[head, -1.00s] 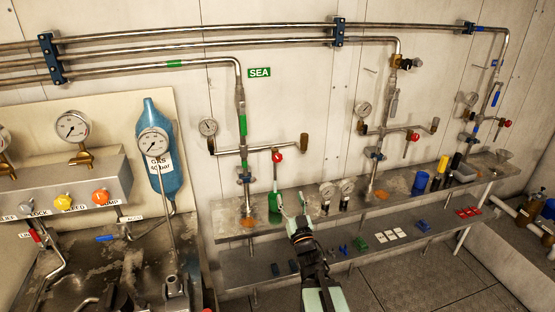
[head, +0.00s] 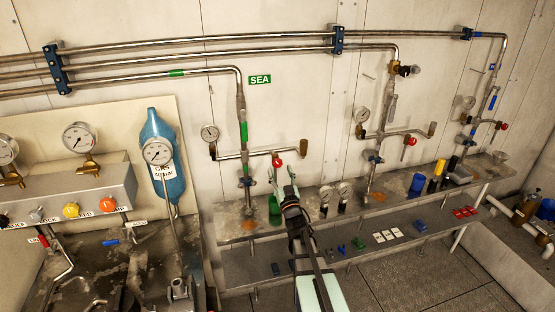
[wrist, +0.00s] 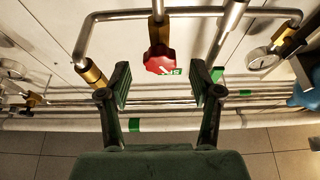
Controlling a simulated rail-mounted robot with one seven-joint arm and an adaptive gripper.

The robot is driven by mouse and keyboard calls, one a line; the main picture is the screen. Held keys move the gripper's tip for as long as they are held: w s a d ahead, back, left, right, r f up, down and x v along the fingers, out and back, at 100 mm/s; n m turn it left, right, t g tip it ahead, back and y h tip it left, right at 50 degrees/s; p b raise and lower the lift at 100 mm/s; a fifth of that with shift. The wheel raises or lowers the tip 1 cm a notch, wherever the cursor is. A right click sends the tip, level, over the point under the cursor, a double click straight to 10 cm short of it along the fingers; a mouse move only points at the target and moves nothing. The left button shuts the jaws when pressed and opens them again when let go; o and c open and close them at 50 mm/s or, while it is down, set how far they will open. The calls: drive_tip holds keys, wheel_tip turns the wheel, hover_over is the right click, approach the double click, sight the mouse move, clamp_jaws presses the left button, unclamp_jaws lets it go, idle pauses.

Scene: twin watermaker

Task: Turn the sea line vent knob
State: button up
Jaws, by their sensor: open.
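The red sea line vent knob (head: 277,162) sits on a short stem below the horizontal sea pipe, under the green SEA label (head: 259,79). My gripper (head: 283,170) is open and reaches up to just below the knob in the head view. In the wrist view the red knob (wrist: 159,61) shows centred between the two dark green fingers of my gripper (wrist: 160,82). Gaps show on both sides of the knob. I cannot tell how deep it lies between the fingers. The green cup (head: 274,208) on the shelf is partly hidden by my gripper.
The sea line gauge (head: 210,133) is left of the knob, and a brown pipe end (head: 304,151) is right. A similar red knob (head: 409,141) hangs on the middle line.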

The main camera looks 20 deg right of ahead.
sight(278, 166)
drive_tip(key=p+x, duration=0.1)
drive_tip(key=x, duration=0.3)
drive_tip(key=shift+w+r, duration=0.1)
drive_tip(key=shift+w, duration=0.05)
drive_tip(key=c, duration=1.2)
drive_tip(key=shift+o, duration=0.2)
drive_tip(key=shift+b, duration=0.3)
